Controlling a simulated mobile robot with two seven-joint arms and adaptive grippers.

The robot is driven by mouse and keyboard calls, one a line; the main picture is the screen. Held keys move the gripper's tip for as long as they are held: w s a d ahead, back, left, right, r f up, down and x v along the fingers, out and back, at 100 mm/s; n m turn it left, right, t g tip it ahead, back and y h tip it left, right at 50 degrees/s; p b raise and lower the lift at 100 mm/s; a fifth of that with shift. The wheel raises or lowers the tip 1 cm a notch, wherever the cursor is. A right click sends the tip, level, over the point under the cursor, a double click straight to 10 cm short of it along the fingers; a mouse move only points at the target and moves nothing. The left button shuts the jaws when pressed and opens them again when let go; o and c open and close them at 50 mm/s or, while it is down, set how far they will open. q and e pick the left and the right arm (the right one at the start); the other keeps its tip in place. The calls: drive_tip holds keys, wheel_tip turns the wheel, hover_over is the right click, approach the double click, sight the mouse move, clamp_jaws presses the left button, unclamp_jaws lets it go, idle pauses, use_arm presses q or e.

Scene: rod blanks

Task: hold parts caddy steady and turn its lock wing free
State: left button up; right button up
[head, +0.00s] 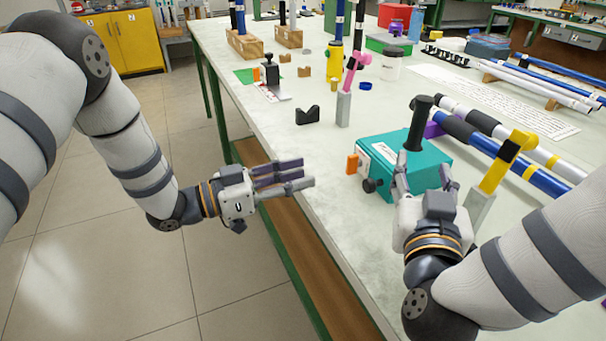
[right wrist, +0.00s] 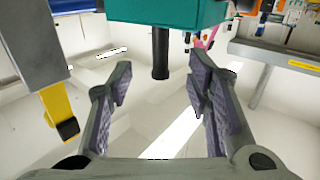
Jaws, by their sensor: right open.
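The parts caddy (head: 427,157) is a teal box on the bench with a black upright handle (head: 418,122) on top. An orange wing (head: 352,164) sticks out at its left end, near a black knob (head: 371,185). My right gripper (head: 424,172) is open at the caddy's near side. In the right wrist view the teal caddy (right wrist: 168,10) is at the top, and its handle (right wrist: 160,52) shows between the spread, empty fingers. My left gripper (head: 290,176) looks open and empty, left of the caddy by the bench edge, apart from the wing.
A yellow-and-grey clamp stand (head: 496,175) stands close right of the caddy. Blue and white rods (head: 520,165) lie behind it. A pink-topped stand (head: 346,95) and a black V-block (head: 307,116) are farther back. The bench (head: 327,170) is clear left of the caddy.

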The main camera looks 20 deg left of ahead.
sight(417, 134)
drive_tip(key=w, duration=0.4)
drive_tip(key=w+a, duration=0.1)
drive_tip(key=w, duration=0.7)
drive_tip(key=shift+a, duration=0.25)
